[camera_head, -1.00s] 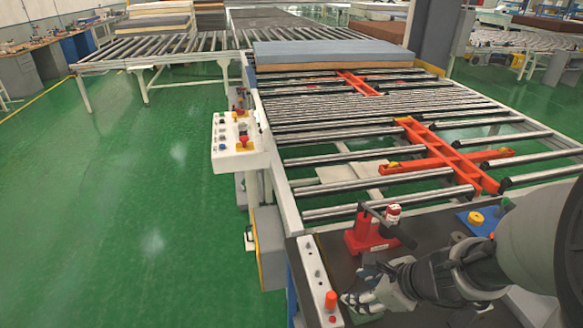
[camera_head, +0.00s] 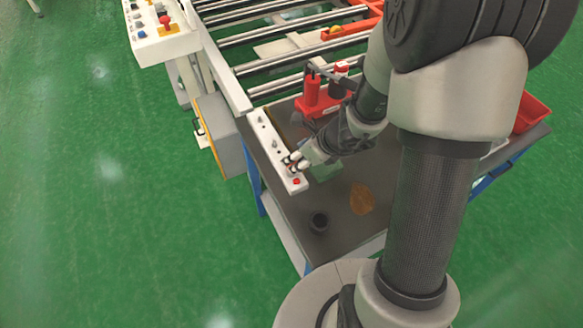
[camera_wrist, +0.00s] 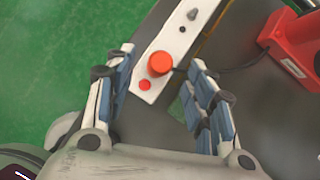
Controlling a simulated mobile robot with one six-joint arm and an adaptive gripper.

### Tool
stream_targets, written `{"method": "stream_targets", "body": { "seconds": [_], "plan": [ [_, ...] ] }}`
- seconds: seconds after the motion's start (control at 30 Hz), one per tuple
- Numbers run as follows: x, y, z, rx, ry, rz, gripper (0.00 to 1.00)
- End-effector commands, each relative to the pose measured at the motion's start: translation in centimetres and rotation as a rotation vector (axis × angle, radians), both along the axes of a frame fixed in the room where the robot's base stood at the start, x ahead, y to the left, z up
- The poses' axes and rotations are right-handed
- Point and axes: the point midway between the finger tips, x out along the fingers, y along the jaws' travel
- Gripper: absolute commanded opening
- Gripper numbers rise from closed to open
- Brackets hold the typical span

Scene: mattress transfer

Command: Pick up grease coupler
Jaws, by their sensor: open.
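An orange-red round knob (camera_wrist: 160,64) stands on a white rail (camera_wrist: 199,35); it is the likeliest grease coupler, though no label shows which part that is. In the wrist view my gripper (camera_wrist: 162,60) is open, with its fingers on either side of the knob and gaps between. In the head view my gripper (camera_head: 293,163) is low over the near end of the white rail (camera_head: 262,128) and hides the knob.
The red tool (camera_head: 313,98) with a black lever stands behind my gripper. A red bin (camera_head: 531,113) is at right. A control panel (camera_head: 158,28) stands upper left.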

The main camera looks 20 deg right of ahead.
Motion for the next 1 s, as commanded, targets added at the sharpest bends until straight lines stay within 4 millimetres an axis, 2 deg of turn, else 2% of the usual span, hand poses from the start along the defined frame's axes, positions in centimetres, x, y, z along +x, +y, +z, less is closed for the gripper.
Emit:
{"method": "stream_targets", "body": {
  "seconds": [0.13,0.4,0.67,1.0],
  "plan": [
    [0.4,0.3,-0.9,0.000,0.001,0.001,0.50],
    [2.1,1.3,-4.3,0.000,0.001,0.001,0.50],
    [2.3,1.5,-4.4,0.000,0.000,0.001,0.50],
    [2.3,1.5,-4.4,0.000,0.000,0.001,0.27]
  ]
}}
